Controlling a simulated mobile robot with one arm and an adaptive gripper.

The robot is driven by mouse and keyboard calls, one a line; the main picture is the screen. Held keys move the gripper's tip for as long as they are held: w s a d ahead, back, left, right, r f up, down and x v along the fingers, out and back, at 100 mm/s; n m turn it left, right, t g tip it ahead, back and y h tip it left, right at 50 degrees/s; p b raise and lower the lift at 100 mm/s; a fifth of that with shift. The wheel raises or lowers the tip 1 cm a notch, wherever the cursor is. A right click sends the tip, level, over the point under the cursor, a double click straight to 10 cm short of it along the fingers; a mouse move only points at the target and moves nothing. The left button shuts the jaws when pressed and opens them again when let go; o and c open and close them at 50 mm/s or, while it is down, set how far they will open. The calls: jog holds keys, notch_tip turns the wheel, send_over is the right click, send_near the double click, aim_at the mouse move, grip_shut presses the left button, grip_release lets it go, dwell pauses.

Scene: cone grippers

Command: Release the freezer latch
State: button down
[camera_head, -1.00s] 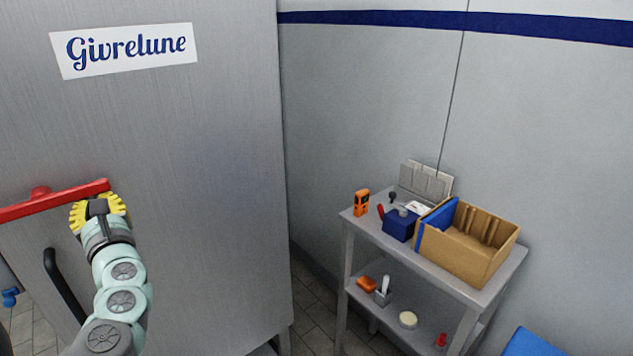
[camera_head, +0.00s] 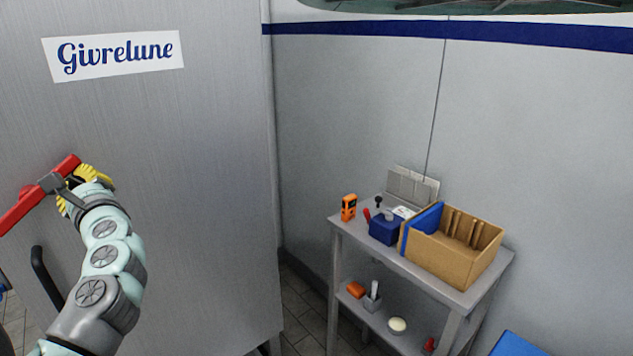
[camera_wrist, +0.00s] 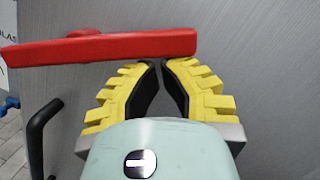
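The red latch bar (camera_head: 25,208) is on the grey freezer door (camera_head: 190,190) at the left. My gripper (camera_head: 78,183), with yellow ribbed fingers, is beside the bar's right part. In the wrist view the red bar (camera_wrist: 100,46) spans the upper left, and my gripper's fingertips (camera_wrist: 163,64) come together at its lower edge. They look shut, with no clear sign of the bar between them. Exact contact is hard to see.
A black door handle (camera_head: 48,278) is below the latch. A grey side table (camera_head: 460,297) at the right holds a cardboard box (camera_head: 455,262), a blue box (camera_head: 385,230) and an orange device (camera_head: 348,208).

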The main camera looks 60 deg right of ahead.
aim_at(61, 165)
jog(key=shift+a+r+n+y, duration=0.2)
jog(key=shift+r+n+y, duration=0.2)
jog(key=shift+r+n, duration=0.6)
jog(key=n, duration=0.1)
jog(key=r+n, duration=0.1)
jog(key=n, duration=0.1)
jog(key=a+r+n+y, duration=0.1)
jog(key=shift+w+a+n+g+p, duration=0.1)
jog(key=shift+w+n+g+p, duration=0.2)
jog(key=shift+g+p, duration=0.1)
jog(key=shift+w+a+r+n+g, duration=0.15)
jog(key=shift+a+r+n, duration=0.25)
jog(key=shift+n, duration=0.55)
jog(key=shift+w+a+r+n+g, duration=0.1)
jog(key=shift+a+r+n+g, duration=0.3)
jog(key=shift+n, duration=0.55)
jog(key=shift+f, duration=0.1)
